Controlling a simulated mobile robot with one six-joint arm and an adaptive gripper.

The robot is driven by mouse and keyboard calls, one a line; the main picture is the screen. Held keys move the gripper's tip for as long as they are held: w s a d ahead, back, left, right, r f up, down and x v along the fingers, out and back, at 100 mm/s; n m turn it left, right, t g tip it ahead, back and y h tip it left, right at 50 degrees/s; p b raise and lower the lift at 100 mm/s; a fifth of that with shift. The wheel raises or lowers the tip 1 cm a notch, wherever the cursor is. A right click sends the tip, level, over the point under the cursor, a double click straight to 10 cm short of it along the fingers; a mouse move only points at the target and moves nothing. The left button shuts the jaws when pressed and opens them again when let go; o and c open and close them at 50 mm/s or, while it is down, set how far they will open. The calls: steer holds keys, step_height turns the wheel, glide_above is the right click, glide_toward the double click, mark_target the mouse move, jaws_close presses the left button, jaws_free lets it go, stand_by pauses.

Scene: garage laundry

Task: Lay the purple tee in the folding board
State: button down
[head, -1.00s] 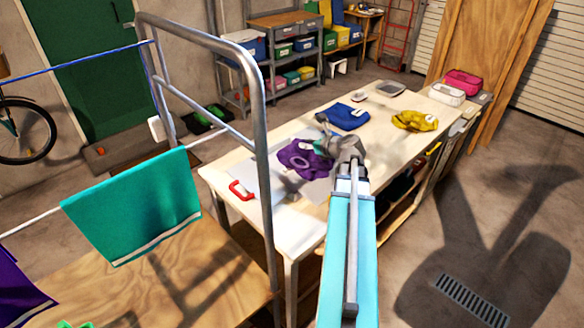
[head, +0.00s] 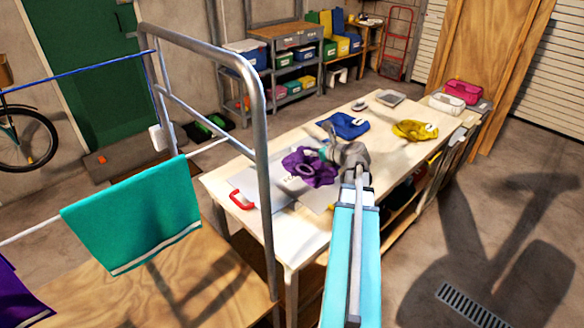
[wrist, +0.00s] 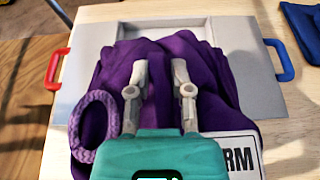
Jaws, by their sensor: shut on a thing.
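The purple tee (head: 311,168) is bunched up at my gripper, over the folding board. In the wrist view the tee (wrist: 205,65) spreads beneath and around both fingers, with a braided purple loop on its left and a white label with dark letters on its right. My gripper (wrist: 160,70) is shut on the tee's cloth; it also shows in the head view (head: 328,155). The grey folding board (wrist: 250,75) lies on the table with a red handle on the left and a blue handle on the right. The tee hides much of its middle.
The pale wooden table (head: 375,140) also bears a blue garment (head: 344,125) and a yellow garment (head: 412,130) behind the tee. A metal rail frame (head: 262,150) stands at the left, with a teal towel (head: 135,215) hung on a bar beside it.

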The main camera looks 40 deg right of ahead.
mark_target(300, 149)
steer(key=b+x, duration=0.1)
steer(key=x, duration=0.2)
steer(key=b+x, duration=0.1)
steer(key=x, duration=0.3)
steer(key=shift+d+f+b, duration=0.2)
steer(key=shift+d+b, duration=0.05)
steer(key=shift+b, duration=0.05)
steer(key=w+f+b, duration=0.4)
steer(key=shift+f+b, duration=0.4)
steer(key=shift+w, duration=0.1)
steer(key=shift+w+f+b, duration=0.5)
steer(key=shift+f+b, duration=1.5)
steer(key=c, duration=0.5)
jaws_free()
steer(key=shift+a, duration=0.1)
steer(key=shift+c, duration=0.2)
